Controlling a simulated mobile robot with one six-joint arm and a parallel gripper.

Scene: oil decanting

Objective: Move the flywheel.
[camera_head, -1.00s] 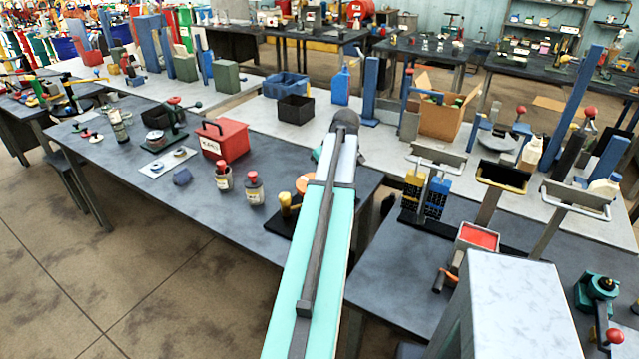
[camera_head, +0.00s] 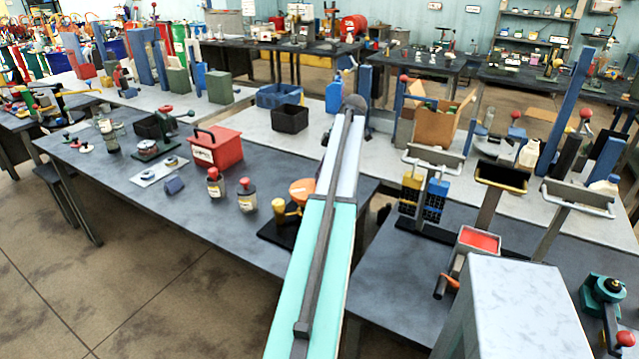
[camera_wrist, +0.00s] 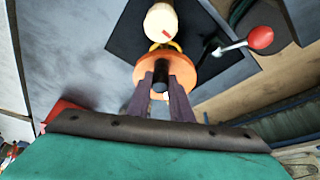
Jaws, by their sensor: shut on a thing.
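The flywheel, taken to be an orange disc with a dark hub (camera_wrist: 207,68), is at the centre of the wrist view. My gripper (camera_wrist: 162,75) has its two dark fingers on either side of the dark hub, shut on it. The disc is close to a black base plate (camera_wrist: 119,33) that carries a pale yellow cylinder (camera_wrist: 163,22); I cannot tell whether the disc touches its mount. In the head view the orange disc (camera_head: 300,187) shows just left of my arm, which hides its right part and my gripper.
A red-knobbed lever (camera_wrist: 260,38) is right of the disc in the wrist view. On the grey table stand two red-topped bottles (camera_head: 246,196), a red box (camera_head: 226,149) and a vise (camera_head: 150,146). The table's front left is clear.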

